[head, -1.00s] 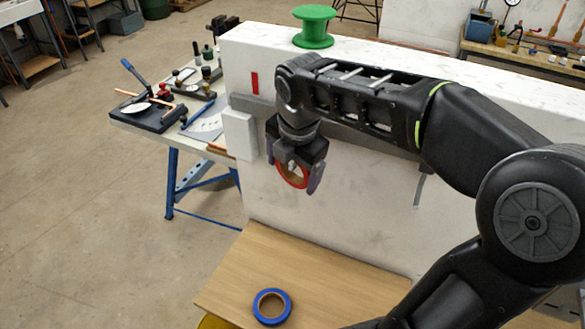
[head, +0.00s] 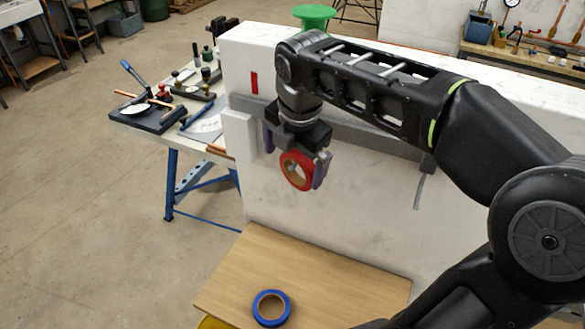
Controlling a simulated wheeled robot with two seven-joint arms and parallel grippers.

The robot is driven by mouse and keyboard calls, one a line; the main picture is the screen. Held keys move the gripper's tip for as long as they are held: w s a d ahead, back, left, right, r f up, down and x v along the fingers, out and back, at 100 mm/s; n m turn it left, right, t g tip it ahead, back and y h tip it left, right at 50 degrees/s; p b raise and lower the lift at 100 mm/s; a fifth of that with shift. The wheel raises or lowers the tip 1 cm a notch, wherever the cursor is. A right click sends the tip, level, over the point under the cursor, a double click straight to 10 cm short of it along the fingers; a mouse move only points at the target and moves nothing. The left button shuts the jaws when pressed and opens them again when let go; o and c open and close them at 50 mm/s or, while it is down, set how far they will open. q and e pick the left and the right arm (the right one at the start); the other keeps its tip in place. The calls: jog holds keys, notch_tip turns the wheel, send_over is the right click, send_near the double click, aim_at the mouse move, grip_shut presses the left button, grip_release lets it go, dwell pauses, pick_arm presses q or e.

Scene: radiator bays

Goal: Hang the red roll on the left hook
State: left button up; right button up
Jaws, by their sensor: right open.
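The red roll (head: 297,171) is a ring with a tan core. It is upright in front of the white wall block (head: 350,200), below the gray rail (head: 245,104). My right gripper (head: 296,157) is open, with its purple-gray fingers apart on either side of the roll. I cannot tell whether a finger touches it. The left hook is hidden behind the gripper and the roll, so I cannot see what bears the roll. My left gripper is out of view.
A blue roll (head: 259,304) lies on the wooden shelf (head: 300,262) below. A thin gray hook-like piece (head: 419,190) hangs at the right. A tool table (head: 160,130) stands at the left.

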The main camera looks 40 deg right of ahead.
jog(key=v, duration=0.4)
jog(key=shift+r, duration=0.15)
jog(key=shift+a, duration=0.1)
dwell(0.3)
